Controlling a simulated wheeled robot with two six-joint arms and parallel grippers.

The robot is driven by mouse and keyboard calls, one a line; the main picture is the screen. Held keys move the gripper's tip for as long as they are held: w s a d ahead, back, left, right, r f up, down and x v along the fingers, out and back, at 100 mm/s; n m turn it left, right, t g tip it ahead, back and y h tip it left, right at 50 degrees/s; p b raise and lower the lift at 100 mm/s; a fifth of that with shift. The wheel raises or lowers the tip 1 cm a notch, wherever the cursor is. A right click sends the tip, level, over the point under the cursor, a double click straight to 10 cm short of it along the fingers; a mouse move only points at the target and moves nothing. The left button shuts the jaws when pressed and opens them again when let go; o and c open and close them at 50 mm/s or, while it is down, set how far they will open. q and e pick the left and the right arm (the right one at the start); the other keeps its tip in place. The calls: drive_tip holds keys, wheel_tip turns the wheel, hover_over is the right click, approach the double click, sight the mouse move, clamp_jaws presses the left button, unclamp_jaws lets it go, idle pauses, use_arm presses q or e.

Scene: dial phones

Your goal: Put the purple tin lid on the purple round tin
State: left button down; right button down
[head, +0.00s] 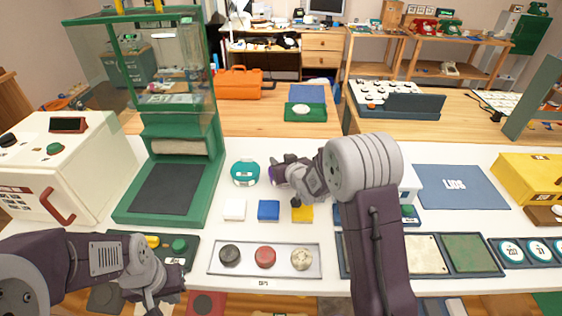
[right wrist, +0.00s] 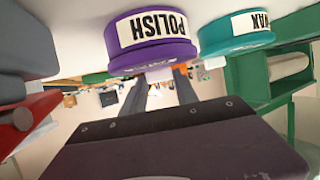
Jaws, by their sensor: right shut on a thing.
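The purple round tin (right wrist: 150,28), labelled POLISH, appears upside down in the right wrist view, straight ahead of my right gripper (right wrist: 163,82). In the head view only a bit of purple (head: 276,174) shows beside my right gripper (head: 286,173). The purple tin lid (right wrist: 152,60) shows as a purple rim at the tin's top, lined up with it. My right gripper is shut on the lid's pale knob. I cannot tell if the lid is fully seated. My left gripper (head: 152,298) is low at the left front, away from the tins; its fingers are unclear.
White, blue and yellow blocks (head: 268,210) lie in front. A tray (head: 220,270) holds three discs. A blue LIDS mat (head: 460,187) at right is bare. A green frame (head: 205,195) stands left.

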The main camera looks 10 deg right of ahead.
drive_tip(key=shift+s+f, duration=0.1)
drive_tip(key=shift+f, duration=0.1)
drive_tip(key=c, duration=0.9)
unclamp_jaws()
drive_tip(key=shift+c, duration=0.2)
drive_tip(key=shift+r, duration=0.1)
drive_tip(key=shift+r, duration=0.3)
drive_tip(key=v, duration=1.2)
drive_tip(key=shift+p, duration=0.35)
drive_tip(key=shift+d, duration=0.1)
